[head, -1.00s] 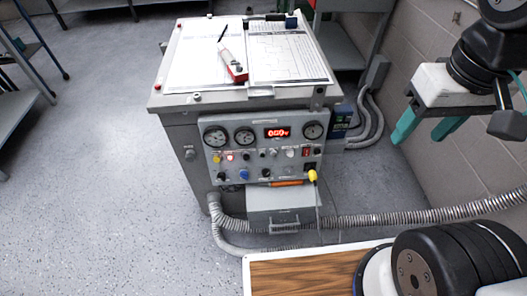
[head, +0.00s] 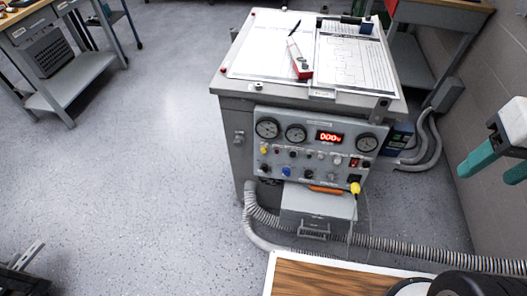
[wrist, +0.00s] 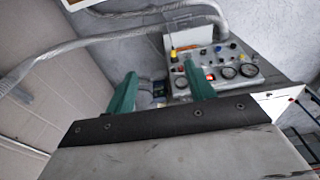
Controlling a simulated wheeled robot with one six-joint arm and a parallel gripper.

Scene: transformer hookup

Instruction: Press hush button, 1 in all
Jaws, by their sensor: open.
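The grey control cabinet (head: 235,160) stands in the middle of the head view. Its front panel (head: 318,139) carries round gauges, a red digital display (head: 329,137), and rows of small buttons and knobs, including a yellow one (head: 264,150) and a blue one (head: 286,172). The labels are too small to read, so I cannot tell which is the hush button. The panel appears upside down in the wrist view (wrist: 217,66). My gripper (head: 490,172) is open and empty, with teal fingers, right of the cabinet and apart from it. Both fingers also show in the wrist view (wrist: 158,82).
Papers (head: 350,62) and a red-and-white handheld device (head: 300,58) lie on the cabinet top. A wood-topped surface (head: 320,278) is at the near edge. A ribbed hose (head: 400,245) runs right along the floor towards the block wall (head: 455,130).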

